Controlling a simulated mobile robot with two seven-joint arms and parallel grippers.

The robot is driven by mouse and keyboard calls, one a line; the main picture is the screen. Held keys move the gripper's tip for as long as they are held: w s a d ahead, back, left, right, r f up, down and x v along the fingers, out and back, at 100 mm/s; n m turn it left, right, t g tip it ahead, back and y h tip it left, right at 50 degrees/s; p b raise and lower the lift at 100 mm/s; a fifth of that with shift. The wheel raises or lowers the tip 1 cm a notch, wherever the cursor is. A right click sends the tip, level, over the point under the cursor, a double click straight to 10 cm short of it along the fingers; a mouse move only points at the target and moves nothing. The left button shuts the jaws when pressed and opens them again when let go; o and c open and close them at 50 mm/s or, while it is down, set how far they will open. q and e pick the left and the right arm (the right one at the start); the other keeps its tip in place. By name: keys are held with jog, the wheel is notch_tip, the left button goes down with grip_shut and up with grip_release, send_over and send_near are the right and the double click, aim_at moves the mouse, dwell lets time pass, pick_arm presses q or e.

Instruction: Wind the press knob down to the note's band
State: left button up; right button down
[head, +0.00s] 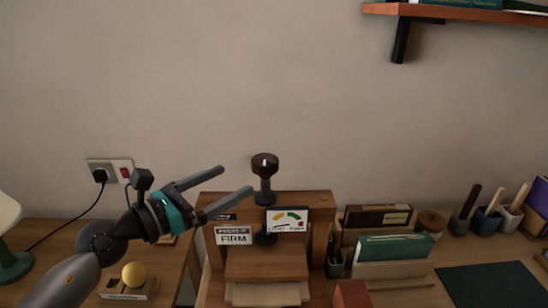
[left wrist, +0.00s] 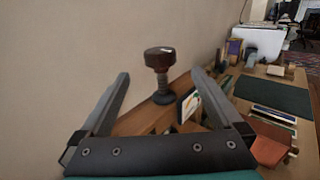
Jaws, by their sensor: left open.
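The press knob (head: 265,162), dark brown with a pale mark on top, stands upright on a dark screw above the wooden press (head: 320,203). A white note (head: 233,238) on the press front reads "FIRM"; its smaller upper line is hard to read. Beside it is a white gauge card (head: 287,228) with coloured bands; its exact reading is too small to tell. My left gripper (head: 236,180) is open and empty, left of the knob, fingers pointing towards it. In the left wrist view the knob (left wrist: 160,57) appears between the fingertips, beyond them and untouched. My right gripper is out of view.
A green box (head: 395,247), a brown box (head: 378,216) and several tool cups stand right of the press. A dark mat (head: 490,285) lies at far right. A yellow ball (head: 134,274) sits at left, near a lamp (head: 10,240). A shelf (head: 460,14) hangs upper right.

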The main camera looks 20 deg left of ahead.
aim_at(269, 161)
pick_arm(q)
jog(key=p+x, duration=0.1)
jog(key=x, duration=1)
jog(key=shift+w+r+p, duration=0.1)
jog(key=shift+p, duration=0.2)
jog(key=shift+x, duration=1)
